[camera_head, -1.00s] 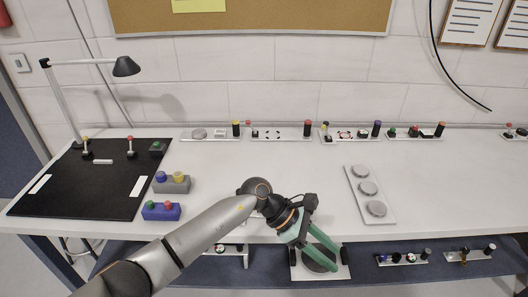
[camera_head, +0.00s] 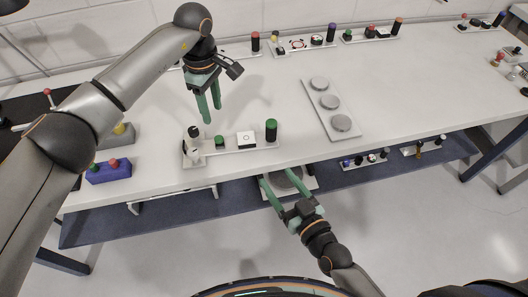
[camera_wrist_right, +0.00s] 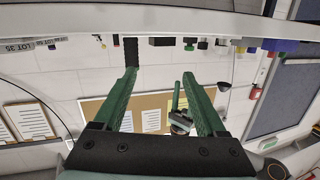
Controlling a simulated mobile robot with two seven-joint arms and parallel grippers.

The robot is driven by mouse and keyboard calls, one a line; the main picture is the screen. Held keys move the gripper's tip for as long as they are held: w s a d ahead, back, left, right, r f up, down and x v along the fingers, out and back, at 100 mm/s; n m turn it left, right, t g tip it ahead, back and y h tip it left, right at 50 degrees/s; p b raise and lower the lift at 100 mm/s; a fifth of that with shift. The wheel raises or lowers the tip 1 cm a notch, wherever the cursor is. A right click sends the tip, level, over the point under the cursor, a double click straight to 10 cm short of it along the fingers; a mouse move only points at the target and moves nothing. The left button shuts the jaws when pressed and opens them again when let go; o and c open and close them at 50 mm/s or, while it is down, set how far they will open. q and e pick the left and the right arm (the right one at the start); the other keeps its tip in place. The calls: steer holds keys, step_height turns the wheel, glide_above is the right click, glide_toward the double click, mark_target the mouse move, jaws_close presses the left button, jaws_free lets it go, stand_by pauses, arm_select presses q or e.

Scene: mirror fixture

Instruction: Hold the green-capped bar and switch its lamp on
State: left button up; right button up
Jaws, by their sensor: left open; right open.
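The green-capped bar is a pale strip (camera_head: 232,149) lying on the bench near its front edge in the head view. Its right end carries a dark post with a green cap (camera_head: 271,130). Along it are a white square plate (camera_head: 246,139), a small dark-green dome (camera_head: 219,142) and a black-topped upright piece (camera_head: 194,131). I cannot tell whether any lamp is lit. My left gripper (camera_head: 211,119) is open and empty, pointing down above and behind the bar. My right gripper (camera_head: 273,176) is open and empty just off the front edge, below the green-capped post. Its fingers (camera_wrist_right: 165,98) also show in the right wrist view.
A blue box (camera_head: 108,172) and a grey box (camera_head: 117,136) with buttons stand left. More bars line the back. A lower shelf (camera_head: 150,222) runs below the front edge.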

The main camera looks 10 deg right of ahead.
steer(key=w+r+m+t+h, duration=0.5)
steer(key=w+r+h, duration=0.1)
steer(key=r, duration=0.4)
steer(key=m+g+h, duration=0.1)
steer(key=g+h, duration=0.2)
steer(key=g, duration=0.4)
glide_toward(270, 136)
steer(key=shift+g, duration=0.3)
steer(key=x, duration=1.1)
steer(key=shift+w+d+r, duration=0.1)
steer(key=shift+w+r, duration=0.1)
steer(key=shift+w, duration=0.1)
steer(key=shift+c, duration=0.4)
jaws_close()
arm_select(q)
jaws_close()
stand_by(0.5)
